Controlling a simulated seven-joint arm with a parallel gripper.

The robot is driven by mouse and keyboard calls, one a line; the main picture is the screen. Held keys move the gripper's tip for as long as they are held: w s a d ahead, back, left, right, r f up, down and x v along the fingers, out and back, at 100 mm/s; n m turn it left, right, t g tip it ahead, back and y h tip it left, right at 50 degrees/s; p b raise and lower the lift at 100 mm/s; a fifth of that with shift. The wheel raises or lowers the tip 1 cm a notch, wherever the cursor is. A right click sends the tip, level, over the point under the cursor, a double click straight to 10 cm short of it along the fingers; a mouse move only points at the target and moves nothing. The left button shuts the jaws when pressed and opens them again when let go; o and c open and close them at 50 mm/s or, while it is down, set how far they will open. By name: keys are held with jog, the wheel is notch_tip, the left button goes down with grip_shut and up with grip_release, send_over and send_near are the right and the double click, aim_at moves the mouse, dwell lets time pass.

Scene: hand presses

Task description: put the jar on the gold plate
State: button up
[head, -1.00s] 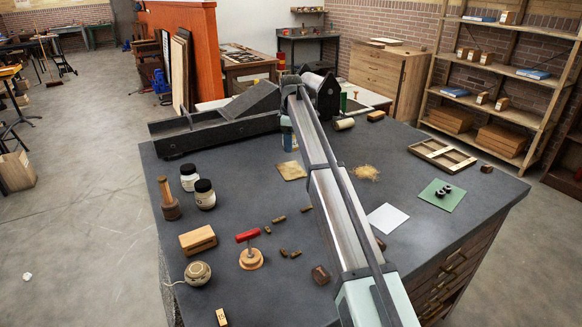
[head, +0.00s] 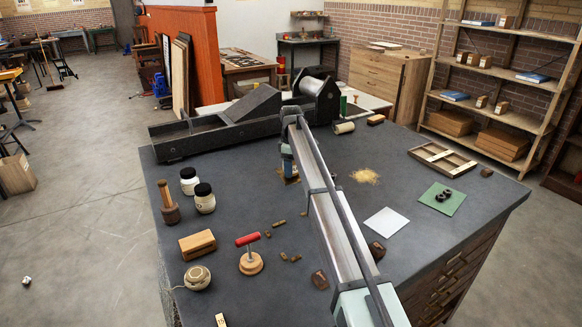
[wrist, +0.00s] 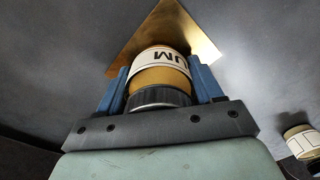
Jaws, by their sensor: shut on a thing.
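The jar (wrist: 160,76) has a black lid, yellow-brown contents and a white label with dark letters. In the wrist view my gripper (wrist: 158,72) is shut on it, with one blue finger on each side and the lid towards my palm. The gold plate (wrist: 158,22) lies on the dark worktop beyond the jar's far end, partly hidden by it. I cannot tell whether jar and plate touch. In the head view my gripper (head: 288,163) is low over the plate's place. My arm hides most of the jar and plate there.
Two white jars with black lids (head: 204,198) stand at the left of the worktop (head: 240,205). A dark press (head: 215,128) runs along the back. A white sheet (head: 386,221) lies right of my arm.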

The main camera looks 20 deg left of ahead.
jog(key=shift+f, duration=0.15)
jog(key=o, duration=1.2)
jog(key=shift+o, duration=0.2)
notch_tip(320, 180, up, 12)
jog(key=shift+r, duration=0.2)
